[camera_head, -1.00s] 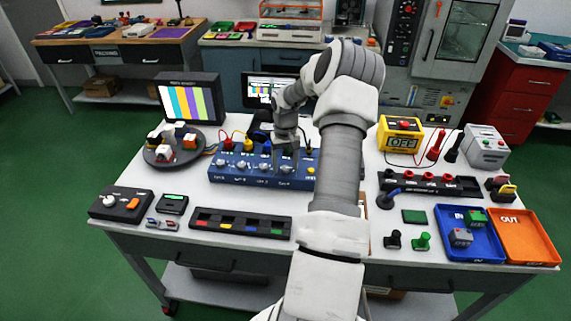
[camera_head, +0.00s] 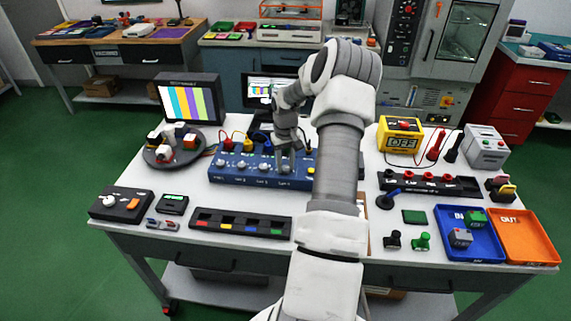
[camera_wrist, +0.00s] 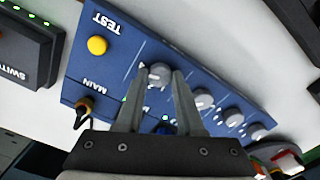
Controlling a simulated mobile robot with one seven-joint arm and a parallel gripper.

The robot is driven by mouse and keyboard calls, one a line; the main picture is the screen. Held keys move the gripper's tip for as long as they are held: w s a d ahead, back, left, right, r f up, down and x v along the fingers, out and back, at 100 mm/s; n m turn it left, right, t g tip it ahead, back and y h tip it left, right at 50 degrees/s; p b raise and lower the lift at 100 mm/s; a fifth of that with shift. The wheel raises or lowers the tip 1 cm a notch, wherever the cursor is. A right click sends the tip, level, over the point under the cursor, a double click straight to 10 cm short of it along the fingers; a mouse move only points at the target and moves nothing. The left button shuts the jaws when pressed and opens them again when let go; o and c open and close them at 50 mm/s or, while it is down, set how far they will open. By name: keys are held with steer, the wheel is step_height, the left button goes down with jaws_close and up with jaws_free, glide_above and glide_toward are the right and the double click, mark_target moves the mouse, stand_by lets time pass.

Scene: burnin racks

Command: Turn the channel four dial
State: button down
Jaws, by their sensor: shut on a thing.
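The blue channel box (camera_head: 232,180) stands at the back middle of the white table. It carries a row of grey dials and a yellow button (camera_wrist: 97,45) beside the word TEST. The channel four dial (camera_wrist: 160,72) is the one nearest that button. My gripper (camera_wrist: 157,76) is shut on this dial, with one finger on each side of it. In the head view my gripper (camera_head: 286,160) comes down on the box from above and partly hides this dial. The other dials (camera_wrist: 203,99) run off to the right in the wrist view.
A dark cable plug (camera_wrist: 82,112) stands in the box beside the word MAIN. A dark switch unit (camera_wrist: 22,50) lies past the box's end. A colour-bar screen (camera_head: 188,100) and a round tray (camera_head: 160,158) are to the left. A yellow meter (camera_head: 400,136) stands to the right.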

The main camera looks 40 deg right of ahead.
mark_target(285, 168)
steer(key=n, duration=0.6)
stand_by(0.3)
steer(key=shift+n, duration=0.3)
steer(key=c, duration=0.5)
jaws_free()
step_height(285, 168, up, 18)
steer(key=shift+f, duration=0.25)
steer(key=shift+p, duration=0.3)
